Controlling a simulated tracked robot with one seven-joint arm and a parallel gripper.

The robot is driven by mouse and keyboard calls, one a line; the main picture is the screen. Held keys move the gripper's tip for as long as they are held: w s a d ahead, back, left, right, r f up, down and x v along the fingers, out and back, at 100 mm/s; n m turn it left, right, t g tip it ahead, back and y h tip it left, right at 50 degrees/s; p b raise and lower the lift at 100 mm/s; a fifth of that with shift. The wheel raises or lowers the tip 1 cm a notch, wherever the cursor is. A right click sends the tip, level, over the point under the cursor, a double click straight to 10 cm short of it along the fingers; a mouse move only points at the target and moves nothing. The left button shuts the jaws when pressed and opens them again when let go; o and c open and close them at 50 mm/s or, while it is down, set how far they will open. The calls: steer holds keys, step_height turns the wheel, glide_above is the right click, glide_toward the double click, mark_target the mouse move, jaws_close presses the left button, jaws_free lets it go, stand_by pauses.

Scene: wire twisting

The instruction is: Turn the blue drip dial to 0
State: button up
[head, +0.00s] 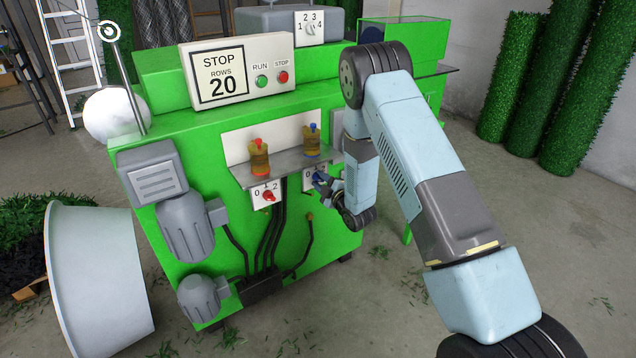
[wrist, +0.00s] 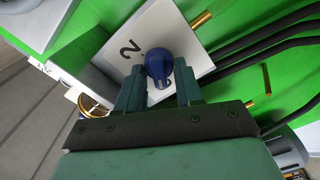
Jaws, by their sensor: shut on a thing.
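The blue drip dial (wrist: 158,64) sits on a white plate (wrist: 190,38) in the wrist view, with a printed 2 to its left; other marks are hidden there. My gripper (wrist: 160,84) is shut on the dial, one finger on each side of its lower part. In the head view the blue dial (head: 320,179) shows small beneath the metal shelf, with a 0 on its plate to the left. My gripper (head: 329,186) reaches it from the right and partly hides the plate. I cannot tell which number the dial points to.
A red dial (head: 268,196) with 0, 1, 2 marks is left of the blue one. Two amber bottles (head: 259,158) (head: 312,140) stand on the shelf (head: 285,168) above. Dark hoses (wrist: 262,42) run close beside the blue dial's plate. The green machine (head: 200,135) bears a STOP display.

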steer(key=o, duration=0.8)
steer(key=shift+s+a+f, duration=0.2)
steer(key=shift+s+f, duration=0.05)
steer(key=shift+o, duration=0.9)
steer(key=shift+w+d+r, duration=0.1)
steer(key=shift+w, duration=0.05)
steer(key=v, duration=1.3)
steer(key=shift+s+d, duration=0.3)
